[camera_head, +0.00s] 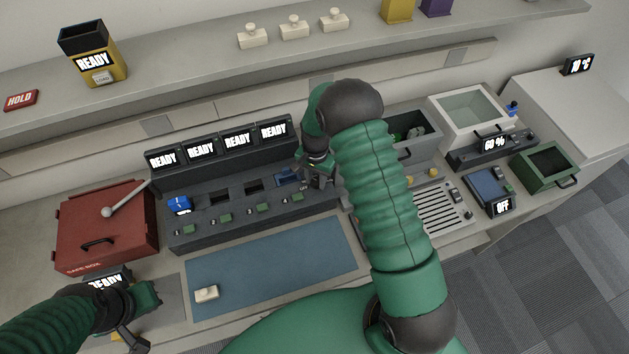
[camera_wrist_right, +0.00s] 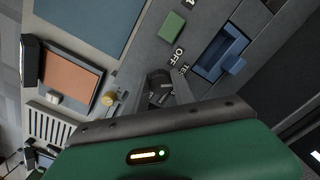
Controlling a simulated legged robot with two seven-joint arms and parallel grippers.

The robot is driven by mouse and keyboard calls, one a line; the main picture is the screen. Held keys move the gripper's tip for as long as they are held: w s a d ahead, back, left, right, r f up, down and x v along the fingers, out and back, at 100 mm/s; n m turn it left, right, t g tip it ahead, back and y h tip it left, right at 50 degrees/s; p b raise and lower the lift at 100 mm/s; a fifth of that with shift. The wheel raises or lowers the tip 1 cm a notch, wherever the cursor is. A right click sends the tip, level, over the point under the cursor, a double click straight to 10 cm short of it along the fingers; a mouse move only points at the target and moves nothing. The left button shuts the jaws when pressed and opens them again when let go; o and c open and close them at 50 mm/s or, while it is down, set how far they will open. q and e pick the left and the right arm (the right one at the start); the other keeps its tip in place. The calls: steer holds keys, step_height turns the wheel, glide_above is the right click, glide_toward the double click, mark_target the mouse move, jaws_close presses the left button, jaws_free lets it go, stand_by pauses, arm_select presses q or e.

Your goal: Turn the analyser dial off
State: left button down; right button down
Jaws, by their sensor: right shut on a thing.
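The dark console (camera_head: 250,212) with READY screens has a row of slots and small green blocks. My right gripper (camera_head: 312,180) is at its right end, in front of the last slot. In the right wrist view the fingers (camera_wrist_right: 164,90) are shut on a small dark dial beside the printed OFF and a partly covered "TE" label. The fingers hide most of the dial, and its pointing direction cannot be told. A blue piece (camera_wrist_right: 220,52) sits in the slot beside it. My left gripper (camera_head: 130,338) is at the lower left, away from the console, its jaws unclear.
A red safe box (camera_head: 105,228) with a lever stands left of the console. A blue mat (camera_head: 270,268) with a small white block (camera_head: 206,293) lies in front. Bins, a grille and a blue device reading OFF (camera_head: 489,190) stand to the right.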

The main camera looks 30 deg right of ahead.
steer(key=n, duration=0.3)
steer(key=shift+w+d+r+n+b, duration=0.15)
steer(key=shift+w+d+n+b, duration=0.1)
steer(key=shift+d+n+b, duration=0.15)
steer(key=n, duration=0.3)
steer(key=shift+b, duration=0.3)
steer(key=n, duration=0.4)
steer(key=shift+n, duration=0.4)
steer(key=shift+a+n, duration=0.1)
steer(key=shift+n, duration=1.2)
steer(key=shift+s, duration=0.1)
steer(key=c, duration=1.4)
jaws_free()
steer(key=o, duration=0.3)
steer(key=shift+f, duration=0.2)
steer(key=shift+o, duration=0.2)
